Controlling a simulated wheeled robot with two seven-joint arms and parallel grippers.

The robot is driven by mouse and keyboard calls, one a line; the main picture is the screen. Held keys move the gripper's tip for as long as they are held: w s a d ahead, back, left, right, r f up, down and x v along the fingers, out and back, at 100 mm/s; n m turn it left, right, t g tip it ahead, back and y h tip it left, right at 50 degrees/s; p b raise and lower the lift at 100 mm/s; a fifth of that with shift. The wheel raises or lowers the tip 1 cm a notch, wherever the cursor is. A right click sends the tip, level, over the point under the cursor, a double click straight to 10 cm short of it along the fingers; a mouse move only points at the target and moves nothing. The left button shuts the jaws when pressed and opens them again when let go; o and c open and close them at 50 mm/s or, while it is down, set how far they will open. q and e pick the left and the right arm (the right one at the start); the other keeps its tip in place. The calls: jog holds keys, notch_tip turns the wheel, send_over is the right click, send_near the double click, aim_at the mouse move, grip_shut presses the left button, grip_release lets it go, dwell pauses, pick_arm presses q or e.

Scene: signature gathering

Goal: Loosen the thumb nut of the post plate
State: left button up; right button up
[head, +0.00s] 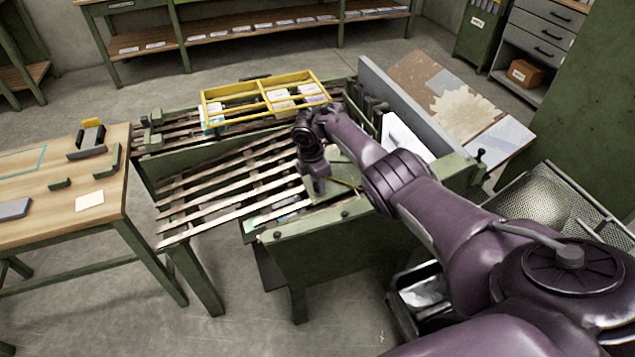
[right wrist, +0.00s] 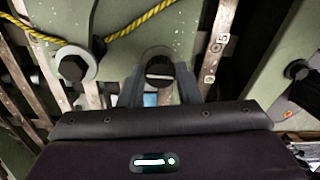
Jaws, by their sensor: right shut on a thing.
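My right gripper (head: 318,188) points down over the green end of the slatted machine in the head view. In the right wrist view its two dark fingers (right wrist: 160,92) are shut on a dark round thumb nut (right wrist: 159,71) with a pale slot-like line across it. The nut sits at the edge of a worn green plate (right wrist: 150,35), which looks like the post plate. In the head view the gripper and wrist hide the nut. My left gripper is in neither view.
A large dark bolt (right wrist: 74,66) on a pale washer and a yellow-black rope (right wrist: 140,18) lie close to the fingers. A wooden table (head: 50,210) is at left, a mesh bin (head: 545,200) at right.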

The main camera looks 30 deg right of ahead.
aim_at(314, 186)
jog(key=shift+r, duration=0.1)
dwell(0.4)
jog(key=o, duration=1)
jog(key=shift+c, duration=0.2)
jog(key=r, duration=0.2)
jog(key=r+p, duration=0.1)
jog(key=r, duration=0.2)
jog(key=a+r+p, duration=0.1)
jog(key=r, duration=0.1)
jog(key=shift+w+r, duration=0.2)
jog(key=shift+r, duration=0.15)
jog(key=shift+f, duration=0.1)
